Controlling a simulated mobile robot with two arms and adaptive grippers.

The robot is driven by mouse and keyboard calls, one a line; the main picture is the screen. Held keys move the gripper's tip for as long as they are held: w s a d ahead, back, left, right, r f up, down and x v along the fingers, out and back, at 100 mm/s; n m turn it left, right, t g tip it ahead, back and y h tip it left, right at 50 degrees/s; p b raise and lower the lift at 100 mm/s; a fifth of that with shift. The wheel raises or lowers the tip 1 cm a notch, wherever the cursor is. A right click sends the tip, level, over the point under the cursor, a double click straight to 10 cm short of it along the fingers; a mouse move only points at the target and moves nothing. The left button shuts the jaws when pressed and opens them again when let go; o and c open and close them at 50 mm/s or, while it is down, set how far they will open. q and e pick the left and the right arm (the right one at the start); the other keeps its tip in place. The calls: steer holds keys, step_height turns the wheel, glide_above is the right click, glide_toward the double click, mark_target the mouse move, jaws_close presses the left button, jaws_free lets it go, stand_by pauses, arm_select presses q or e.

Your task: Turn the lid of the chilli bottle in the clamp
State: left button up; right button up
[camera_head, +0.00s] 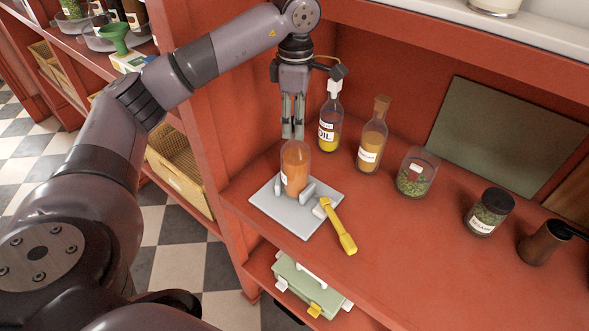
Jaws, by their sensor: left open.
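The chilli bottle (295,172) is a clear bottle with orange-red contents and a pale label. It stands upright in the grey clamp (267,205), between its jaws on a flat plate. A yellow-handled lever (339,228) sticks out from the clamp toward the front right. My left gripper (292,134) points straight down above the bottle, its fingertips at the bottle's top. Its fingers are open. I cannot see a lid clearly; the fingers cover the top of the bottle. My right gripper is not in view.
Behind stand an oil bottle (330,122) and a corked bottle (372,140), close to my left gripper. A glass of green bits (413,173), a dark-lidded jar (488,212) and a brown pot (543,243) stand to the right. The shelf's front right is clear.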

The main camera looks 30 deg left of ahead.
arm_select(q)
steer(key=m, duration=0.8)
steer(key=shift+b, duration=0.35)
steer(key=m, duration=0.7)
steer(key=shift+c, duration=0.3)
jaws_close()
